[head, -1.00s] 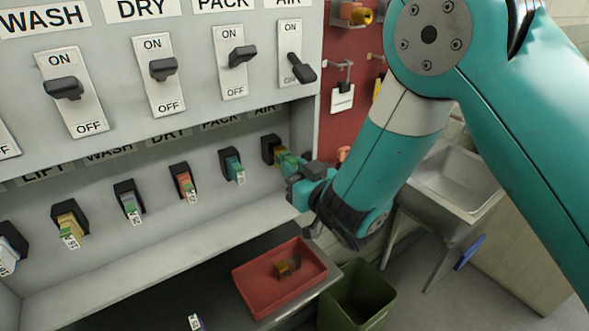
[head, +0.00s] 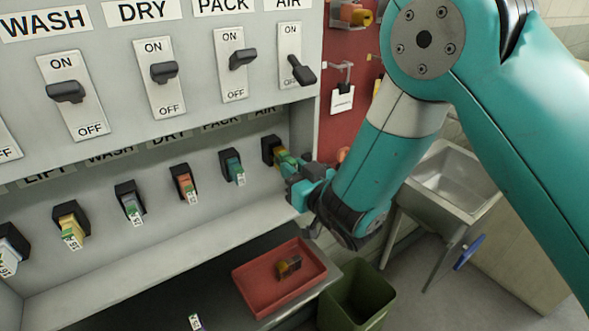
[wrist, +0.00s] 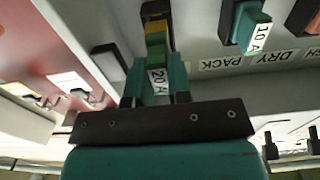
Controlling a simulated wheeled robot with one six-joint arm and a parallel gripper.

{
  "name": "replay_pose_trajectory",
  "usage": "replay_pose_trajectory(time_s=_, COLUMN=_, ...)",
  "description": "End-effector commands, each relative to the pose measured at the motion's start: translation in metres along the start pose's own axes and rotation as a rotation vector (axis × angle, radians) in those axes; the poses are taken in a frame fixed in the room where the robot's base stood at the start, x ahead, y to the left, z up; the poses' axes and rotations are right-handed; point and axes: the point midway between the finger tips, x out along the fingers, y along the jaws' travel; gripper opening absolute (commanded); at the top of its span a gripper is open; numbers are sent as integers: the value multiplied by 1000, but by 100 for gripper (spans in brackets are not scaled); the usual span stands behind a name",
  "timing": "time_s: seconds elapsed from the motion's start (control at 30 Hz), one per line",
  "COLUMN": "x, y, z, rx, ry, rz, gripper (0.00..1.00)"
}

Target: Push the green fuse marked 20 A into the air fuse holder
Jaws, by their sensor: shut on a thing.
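The air fuse holder (head: 269,149) is a black block at the right end of the holder row, under the AIR label. My gripper (head: 290,166) is right in front of it, shut on the green fuse marked 20 A (wrist: 158,80). The wrist view shows the white 20 A label between the two fingers of my gripper (wrist: 154,88). The fuse's yellowish end lines up with the dark mouth of the air fuse holder (wrist: 153,10) and seems to meet it. I cannot tell how deep it sits.
The pack holder with its teal fuse (head: 233,166) is just left. The AIR switch handle (head: 303,72) points down toward OFF. A red tray (head: 262,303) with a small dark and orange piece lies below, beside a green bin (head: 372,300). The cabinet's side wall is close on the right.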

Motion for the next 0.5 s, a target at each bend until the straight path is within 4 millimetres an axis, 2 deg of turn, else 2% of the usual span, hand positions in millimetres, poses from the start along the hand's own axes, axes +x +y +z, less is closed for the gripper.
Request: replay_pose_trajectory(time_s=0.5, x=8, y=0, z=-2, rx=0, ry=0, rz=0, gripper=0)
